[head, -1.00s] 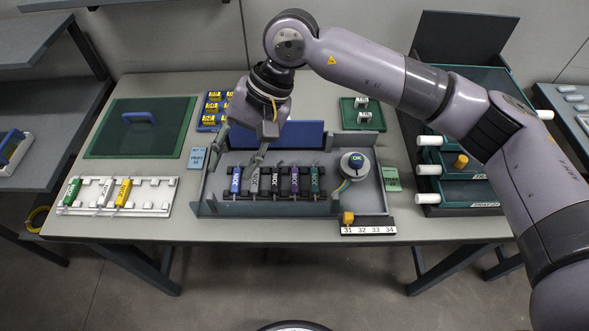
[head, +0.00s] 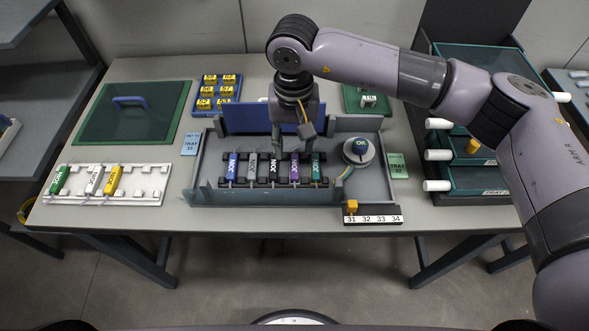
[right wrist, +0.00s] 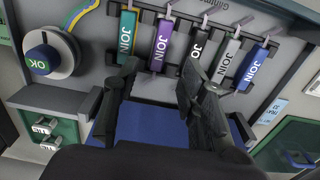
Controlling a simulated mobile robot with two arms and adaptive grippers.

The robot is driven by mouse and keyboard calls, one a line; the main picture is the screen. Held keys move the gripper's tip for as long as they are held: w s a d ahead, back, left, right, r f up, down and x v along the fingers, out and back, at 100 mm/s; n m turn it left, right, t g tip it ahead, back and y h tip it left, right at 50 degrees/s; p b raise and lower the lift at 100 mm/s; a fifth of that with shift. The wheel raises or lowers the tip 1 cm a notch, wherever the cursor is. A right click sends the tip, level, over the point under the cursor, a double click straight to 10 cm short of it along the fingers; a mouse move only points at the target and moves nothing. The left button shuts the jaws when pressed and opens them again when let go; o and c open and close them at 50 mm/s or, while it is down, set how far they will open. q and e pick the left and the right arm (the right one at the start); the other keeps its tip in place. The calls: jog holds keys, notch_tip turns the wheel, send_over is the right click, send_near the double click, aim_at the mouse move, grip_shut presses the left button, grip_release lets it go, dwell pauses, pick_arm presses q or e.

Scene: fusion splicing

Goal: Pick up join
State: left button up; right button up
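Several joins stand in a row in a grey tray: blue (head: 231,166), grey (head: 252,167), black (head: 273,169), purple (head: 294,169) and green (head: 315,168). My right gripper (head: 291,147) is over the back of this row, near the black and purple joins. In the right wrist view its two fingers (right wrist: 163,68) are spread and empty. There the purple join (right wrist: 160,46) and black join (right wrist: 198,52) show beyond the gap, with the green join (right wrist: 127,35) by one finger. A white rack (head: 140,196) at left holds green, white and yellow joins. My left gripper is not in view.
A dial marked OK (head: 359,150) stands at the tray's right end. A blue panel (head: 248,119) stands behind the row. A number strip (head: 373,219) lies at the front edge.

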aim_at(295, 166)
jog(key=f, duration=0.3)
jog(key=s+f, duration=0.1)
jog(key=f, duration=0.1)
jog(key=shift+f+b, duration=0.3)
grip_shut()
